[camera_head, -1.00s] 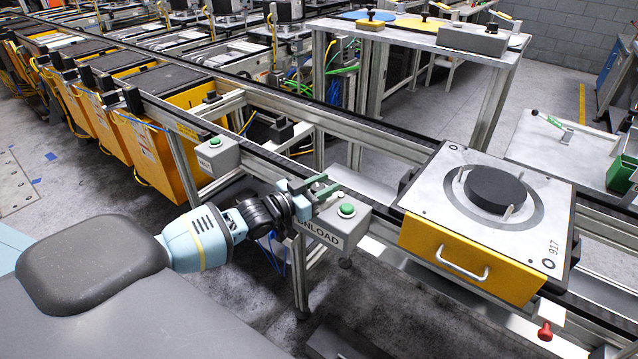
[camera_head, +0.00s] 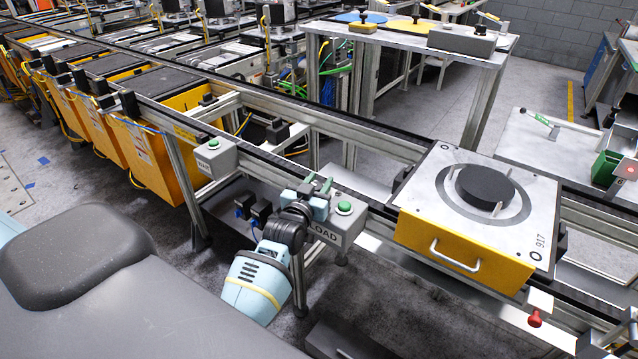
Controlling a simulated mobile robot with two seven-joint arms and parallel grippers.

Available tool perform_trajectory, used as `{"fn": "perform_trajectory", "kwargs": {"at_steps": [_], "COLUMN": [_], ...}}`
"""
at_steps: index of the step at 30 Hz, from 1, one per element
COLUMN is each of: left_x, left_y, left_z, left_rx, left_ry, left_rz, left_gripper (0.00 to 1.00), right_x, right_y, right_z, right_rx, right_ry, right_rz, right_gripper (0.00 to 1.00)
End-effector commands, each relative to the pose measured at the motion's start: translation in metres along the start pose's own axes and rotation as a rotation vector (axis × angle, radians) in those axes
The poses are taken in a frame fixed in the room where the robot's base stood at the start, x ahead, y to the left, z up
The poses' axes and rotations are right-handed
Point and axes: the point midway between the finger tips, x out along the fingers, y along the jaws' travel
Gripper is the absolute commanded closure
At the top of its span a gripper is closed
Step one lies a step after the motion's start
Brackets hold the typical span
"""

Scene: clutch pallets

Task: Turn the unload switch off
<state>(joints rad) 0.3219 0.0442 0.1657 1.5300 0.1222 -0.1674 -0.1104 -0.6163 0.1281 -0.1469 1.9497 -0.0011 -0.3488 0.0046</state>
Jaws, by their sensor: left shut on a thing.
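The grey unload box (camera_head: 349,229) is fixed to the near side of the conveyor frame, with part of its "UNLOAD" label covered by my arm. A green round button (camera_head: 344,208) shows on its top. My left gripper (camera_head: 318,185) is at the left end of the box top, beside the button, with its green-tipped fingers pointing away from me. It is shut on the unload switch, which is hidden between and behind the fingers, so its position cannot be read. My right gripper is out of view.
A second grey box with a green button (camera_head: 215,157) sits left along the rail. A yellow pallet (camera_head: 462,250) with a black disc (camera_head: 485,187) stands on the conveyor to the right. A red knob (camera_head: 535,319) is at the lower right. Yellow bins (camera_head: 160,165) line the left.

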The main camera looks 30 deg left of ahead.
Motion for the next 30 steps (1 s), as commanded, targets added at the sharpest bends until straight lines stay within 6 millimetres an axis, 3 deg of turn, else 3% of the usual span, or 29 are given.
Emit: {"fn": "perform_trajectory", "kwargs": {"at_steps": [21, 22, 26, 30], "left_x": [0.0005, 0.0006, 0.0005, 0.0004], "left_y": [-0.0014, -0.0014, -0.0012, -0.001], "left_z": [-0.0017, -0.0017, -0.0016, -0.0012], "left_rx": [0.002, 0.002, 0.002, 0.001], "left_ry": [0.004, 0.004, 0.004, 0.003], "left_rz": [-0.047, -0.047, -0.046, -0.046], "left_gripper": [0.89, 0.62, 0.46, 0.46], "right_x": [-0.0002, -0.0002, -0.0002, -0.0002], "right_y": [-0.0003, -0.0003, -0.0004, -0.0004], "right_z": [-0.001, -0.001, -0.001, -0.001], "right_rx": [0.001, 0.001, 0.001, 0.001], "right_ry": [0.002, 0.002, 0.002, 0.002], "right_rz": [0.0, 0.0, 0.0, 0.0], "right_gripper": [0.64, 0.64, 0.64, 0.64]}}
